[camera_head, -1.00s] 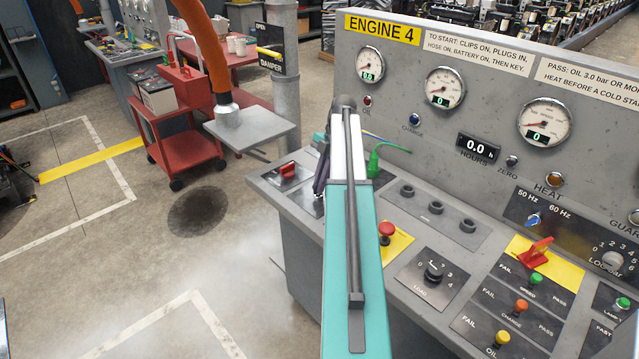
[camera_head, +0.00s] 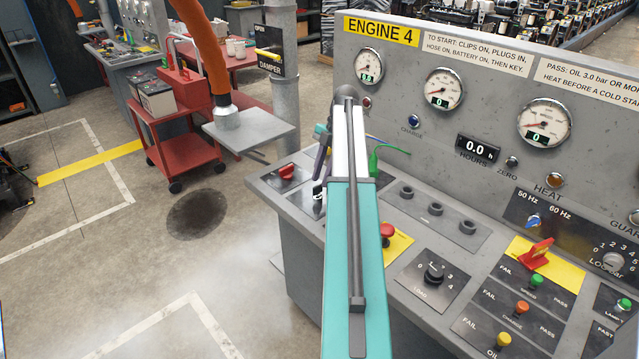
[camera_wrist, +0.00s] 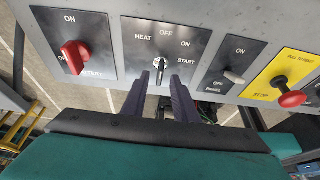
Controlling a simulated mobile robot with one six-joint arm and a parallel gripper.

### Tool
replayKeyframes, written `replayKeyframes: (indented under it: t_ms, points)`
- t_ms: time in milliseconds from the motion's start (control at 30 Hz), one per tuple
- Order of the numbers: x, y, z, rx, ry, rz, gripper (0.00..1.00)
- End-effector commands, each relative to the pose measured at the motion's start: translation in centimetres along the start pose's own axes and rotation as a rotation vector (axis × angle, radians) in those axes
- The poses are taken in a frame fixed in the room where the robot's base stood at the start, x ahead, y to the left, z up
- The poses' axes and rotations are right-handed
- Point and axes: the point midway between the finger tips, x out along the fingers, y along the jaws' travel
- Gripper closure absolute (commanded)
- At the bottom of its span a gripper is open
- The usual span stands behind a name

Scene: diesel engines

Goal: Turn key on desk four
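The desk four key switch (camera_wrist: 181,69) is a black plate marked HEAT, OFF, ON and START in the wrist view. Its dark key (camera_wrist: 161,68) stands roughly upright in the picture, lined up near OFF. My gripper (camera_wrist: 160,82) has two purple fingers, spread apart, one on each side of the key and short of the marks. I see no clear contact with the key. In the head view my gripper (camera_head: 321,168) is over the left end of the desk (camera_head: 277,190), under the ENGINE 4 panel (camera_head: 450,65); my arm hides part of it.
A red rotary switch (camera_wrist: 75,52) is left of the key switch. A green plug (camera_head: 374,162) with a cable sits behind. A red cart (camera_head: 185,135) stands left; floor between is open.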

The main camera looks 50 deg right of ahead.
Motion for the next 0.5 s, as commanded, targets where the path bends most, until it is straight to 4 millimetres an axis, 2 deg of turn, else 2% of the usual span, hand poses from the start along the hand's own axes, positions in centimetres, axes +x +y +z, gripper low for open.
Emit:
replayKeyframes:
  t_ms: [33,133,500]
  points:
    - [-1.3,0.1,0.0,0.0,-0.001,0.002,0.73]
    - [-3.0,0.1,0.0,0.001,-0.001,0.001,0.73]
    - [-5.7,0.0,-0.1,0.001,0.0,0.0,0.73]
